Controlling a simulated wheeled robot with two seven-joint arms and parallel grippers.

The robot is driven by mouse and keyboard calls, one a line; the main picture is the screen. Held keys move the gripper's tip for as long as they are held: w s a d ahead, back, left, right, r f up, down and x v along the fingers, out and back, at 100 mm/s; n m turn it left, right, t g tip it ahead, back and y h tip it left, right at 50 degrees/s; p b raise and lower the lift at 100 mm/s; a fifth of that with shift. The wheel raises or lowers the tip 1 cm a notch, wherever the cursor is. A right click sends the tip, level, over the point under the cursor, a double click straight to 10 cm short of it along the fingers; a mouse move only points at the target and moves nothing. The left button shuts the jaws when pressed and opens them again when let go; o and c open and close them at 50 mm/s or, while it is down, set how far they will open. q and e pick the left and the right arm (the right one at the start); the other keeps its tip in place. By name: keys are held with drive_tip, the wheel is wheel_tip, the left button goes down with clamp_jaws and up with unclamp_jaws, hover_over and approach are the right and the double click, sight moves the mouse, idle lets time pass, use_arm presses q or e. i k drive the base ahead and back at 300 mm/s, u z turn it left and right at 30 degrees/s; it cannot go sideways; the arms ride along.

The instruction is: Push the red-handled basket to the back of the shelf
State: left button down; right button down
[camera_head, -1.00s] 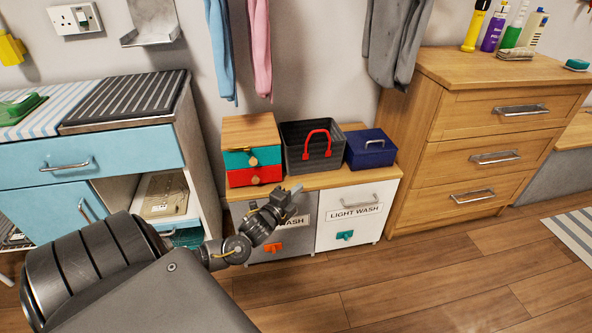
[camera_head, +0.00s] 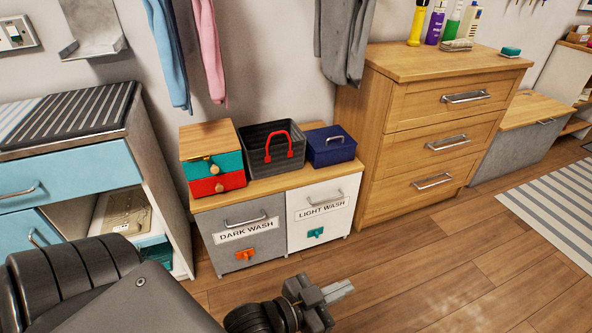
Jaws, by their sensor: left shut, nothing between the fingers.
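The dark grey basket (camera_head: 258,158) with a red handle (camera_head: 290,147) stands upright on the low wooden shelf (camera_head: 222,198) above the laundry drawers. It sits between a small chest with teal and red drawers (camera_head: 213,160) and a dark blue lidded box (camera_head: 330,146). My left gripper (camera_head: 339,291) is low at the bottom of the view, over the floor in front of the drawers. It is shut, empty and well apart from the basket. My right gripper is not in view.
Below the shelf are a grey DARK WASH drawer (camera_head: 241,250) and a white LIGHT WASH drawer (camera_head: 322,220). A wooden dresser (camera_head: 440,120) stands to the right, a blue-fronted cabinet (camera_head: 75,187) to the left. Clothes (camera_head: 208,50) hang above. The wooden floor (camera_head: 430,270) in front is clear.

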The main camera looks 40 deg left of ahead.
sight(269, 149)
drive_tip(key=z, duration=0.5)
drive_tip(key=i, duration=1.75)
drive_tip(key=u, duration=1.8)
